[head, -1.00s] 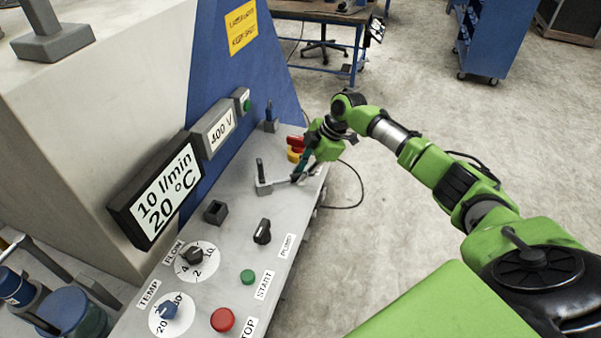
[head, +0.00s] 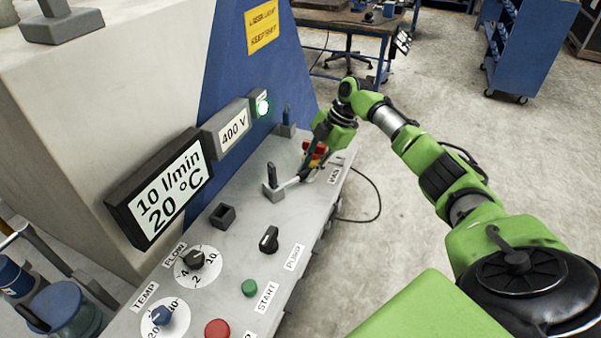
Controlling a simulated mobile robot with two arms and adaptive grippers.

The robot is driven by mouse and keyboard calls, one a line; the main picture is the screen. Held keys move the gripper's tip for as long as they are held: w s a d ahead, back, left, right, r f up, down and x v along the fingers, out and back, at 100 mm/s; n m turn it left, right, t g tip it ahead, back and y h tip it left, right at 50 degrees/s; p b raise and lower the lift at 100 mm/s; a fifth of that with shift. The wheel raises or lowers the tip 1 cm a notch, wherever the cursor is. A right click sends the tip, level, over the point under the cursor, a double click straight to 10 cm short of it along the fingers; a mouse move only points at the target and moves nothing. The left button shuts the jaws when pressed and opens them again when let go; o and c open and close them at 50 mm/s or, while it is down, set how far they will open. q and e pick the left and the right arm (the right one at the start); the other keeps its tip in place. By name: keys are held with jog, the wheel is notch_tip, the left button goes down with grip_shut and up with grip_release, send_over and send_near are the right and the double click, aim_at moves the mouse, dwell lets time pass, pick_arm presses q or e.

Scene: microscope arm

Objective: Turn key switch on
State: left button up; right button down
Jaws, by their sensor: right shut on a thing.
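My right gripper (head: 310,163) is at the far end of the grey control panel (head: 225,265), its fingers low over the surface. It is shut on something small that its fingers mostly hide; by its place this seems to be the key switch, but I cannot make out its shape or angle. A red and yellow knob (head: 320,150) shows partly behind the fingers. A grey lever block (head: 272,191) with an upright dark handle stands just left of them. The green lamp (head: 262,104) beside the 400 V display (head: 234,130) is lit. My left gripper is not in view.
Dials, a black knob (head: 269,239), a green button (head: 249,288) and a red button (head: 217,329) sit on the nearer panel. A small blue-topped switch (head: 287,122) stands by the blue wall. A dark cable (head: 370,200) hangs right of the panel. The floor there is clear.

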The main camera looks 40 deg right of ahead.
jog(key=shift+w+r, duration=0.1)
jog(key=shift+w, duration=0.15)
dwell(0.4)
jog(key=c, duration=1.9)
grip_release()
jog(key=v, duration=1.2)
jog(key=shift+w, duration=0.1)
